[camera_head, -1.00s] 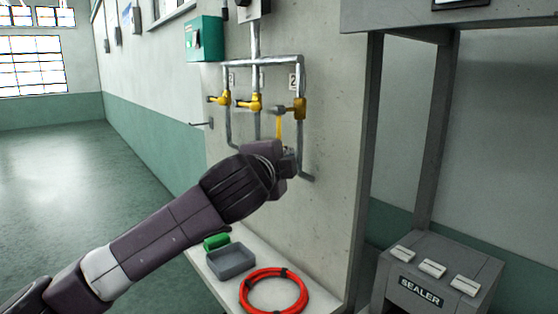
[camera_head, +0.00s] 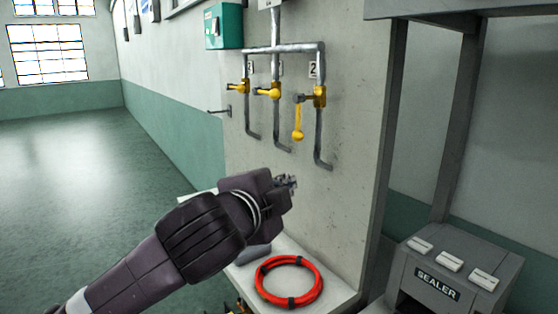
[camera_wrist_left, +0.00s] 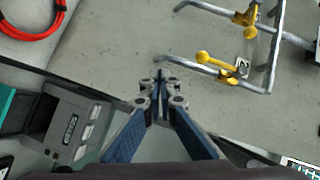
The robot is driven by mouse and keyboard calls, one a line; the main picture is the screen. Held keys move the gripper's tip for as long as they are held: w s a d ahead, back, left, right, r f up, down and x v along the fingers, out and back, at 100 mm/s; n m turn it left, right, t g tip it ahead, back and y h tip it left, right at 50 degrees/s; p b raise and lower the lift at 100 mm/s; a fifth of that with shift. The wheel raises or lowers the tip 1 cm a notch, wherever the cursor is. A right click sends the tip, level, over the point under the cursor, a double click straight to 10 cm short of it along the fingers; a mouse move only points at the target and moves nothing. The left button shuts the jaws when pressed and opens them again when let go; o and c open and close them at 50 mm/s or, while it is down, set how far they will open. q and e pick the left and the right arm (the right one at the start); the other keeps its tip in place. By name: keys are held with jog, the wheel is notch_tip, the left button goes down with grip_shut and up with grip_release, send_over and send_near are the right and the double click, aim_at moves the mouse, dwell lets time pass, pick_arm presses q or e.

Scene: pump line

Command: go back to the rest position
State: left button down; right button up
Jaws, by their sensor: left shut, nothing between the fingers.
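My left gripper (camera_head: 287,183) is shut and empty in the head view. It is in the air in front of the grey wall panel, below the pipes and clear of them. Its closed fingertips also show in the left wrist view (camera_wrist_left: 159,80). The valve marked 2 (camera_head: 319,97) has its yellow handle (camera_head: 298,122) hanging down; the handle also shows in the left wrist view (camera_wrist_left: 216,66). My right gripper is not in view.
A red hose coil (camera_head: 289,282) lies on the white shelf (camera_head: 340,290) below my left gripper. A grey tray (camera_head: 252,254) is mostly hidden behind my arm. The sealer machine (camera_head: 455,275) stands at the right. A teal box (camera_head: 223,26) hangs on the wall.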

pick_arm(q)
jog(key=s+a+f+n+g+y, duration=0.1)
jog(key=s+a+f+n+g, duration=0.15)
jog(key=f, duration=0.75)
jog(key=s+a+f+n+g, duration=0.1)
jog(key=s+a+f+n, duration=0.25)
jog(key=f, duration=0.65)
jog(key=s+a+f+n+g+y, duration=0.1)
jog(key=s+a+f+n, duration=0.2)
jog(key=f, duration=0.7)
jog(key=s+a+f+n+g+y, duration=0.1)
jog(key=s+a+f+n+g, duration=0.15)
jog(key=s+a+f, duration=0.45)
jog(key=s+a+f+n+g+y, duration=0.1)
jog(key=s+a+f+n+g, duration=0.15)
jog(key=s+f, duration=0.45)
jog(key=s+a+f+n+g+y, duration=0.1)
jog(key=s+a+f+n+y, duration=0.25)
jog(key=s, duration=0.65)
notch_tip(320, 180, down, 28)
jog(key=s+m+g+h, duration=0.1)
jog(key=s+g+h, duration=0.1)
jog(key=s+a+f, duration=0.2)
jog(key=s+f, duration=0.5)
jog(key=s, duration=0.1)
jog(key=s+a+f, duration=0.1)
jog(key=s+f, duration=0.7)
jog(key=shift+s+a+f+g, duration=0.3)
jog(key=shift+a+g, duration=0.05)
jog(key=shift+g, duration=0.1)
